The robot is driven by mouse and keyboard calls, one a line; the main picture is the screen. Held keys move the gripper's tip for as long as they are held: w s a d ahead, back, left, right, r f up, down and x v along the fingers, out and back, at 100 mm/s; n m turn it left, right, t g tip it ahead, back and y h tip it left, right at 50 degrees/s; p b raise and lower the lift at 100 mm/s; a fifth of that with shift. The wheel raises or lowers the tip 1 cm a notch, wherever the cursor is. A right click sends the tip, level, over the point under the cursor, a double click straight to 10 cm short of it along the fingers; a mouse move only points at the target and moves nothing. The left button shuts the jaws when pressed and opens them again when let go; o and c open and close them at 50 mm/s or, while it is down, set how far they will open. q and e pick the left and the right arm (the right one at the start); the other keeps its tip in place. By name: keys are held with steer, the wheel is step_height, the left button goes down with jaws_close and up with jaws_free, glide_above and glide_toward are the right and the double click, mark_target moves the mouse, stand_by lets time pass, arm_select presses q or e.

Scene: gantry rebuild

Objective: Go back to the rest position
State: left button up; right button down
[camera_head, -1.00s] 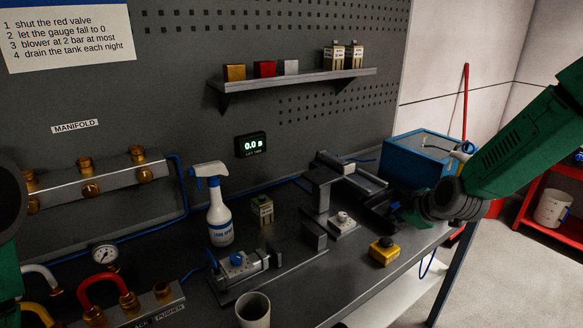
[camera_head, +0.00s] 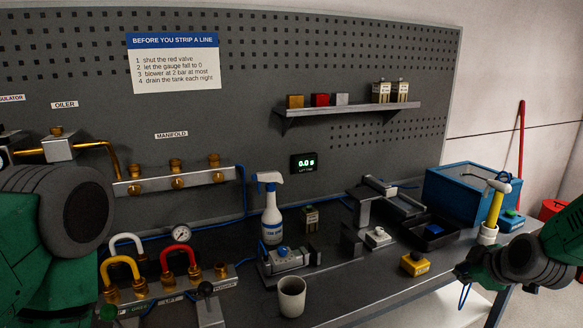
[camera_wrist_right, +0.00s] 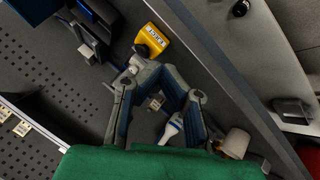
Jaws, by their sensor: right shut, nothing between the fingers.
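My right gripper (camera_head: 466,270) is at the right of the head view, in front of the bench's right end, with its arm coming in from the right edge. In the right wrist view its two fingers (camera_wrist_right: 150,72) come together at the tips, shut and empty. My left arm's green and black links fill the lower left of the head view; its gripper does not show there. The yellow box (camera_head: 415,264) stands on the bench to the left of my right gripper, and it also shows in the right wrist view (camera_wrist_right: 150,39), beyond the fingertips.
The bench (camera_head: 340,300) holds a cup (camera_head: 291,296), a spray bottle (camera_head: 271,218), a blue bin (camera_head: 468,190) and a holder (camera_head: 488,235) with a yellow-handled tool. The manifold (camera_head: 175,181) and looped hoses are at left. A shelf (camera_head: 350,110) is on the pegboard. Floor shows at right.

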steer(key=s+a+f+m+g+b, duration=0.2)
steer(key=s+a+f+b, duration=0.15)
steer(key=s+f, duration=0.65)
steer(key=s+a+f+m+g+b, duration=0.2)
steer(key=s+a+f, duration=0.3)
steer(key=s+f, duration=0.5)
steer(key=s+a+f+m+g+b, duration=0.1)
steer(key=s+f+m+g+b, duration=0.1)
steer(key=s+f, duration=0.4)
steer(key=s+a+f+m+g+b, duration=0.1)
steer(key=s+f, duration=0.4)
steer(key=s, duration=0.7)
steer(key=shift+s+a+f+m+g+h+b, duration=0.2)
steer(key=shift+f+m+g+h+b, duration=0.15)
steer(key=shift+m+g+b, duration=0.55)
steer(key=shift+d+f, duration=0.1)
steer(key=shift+d, duration=0.05)
steer(key=shift+w, duration=0.1)
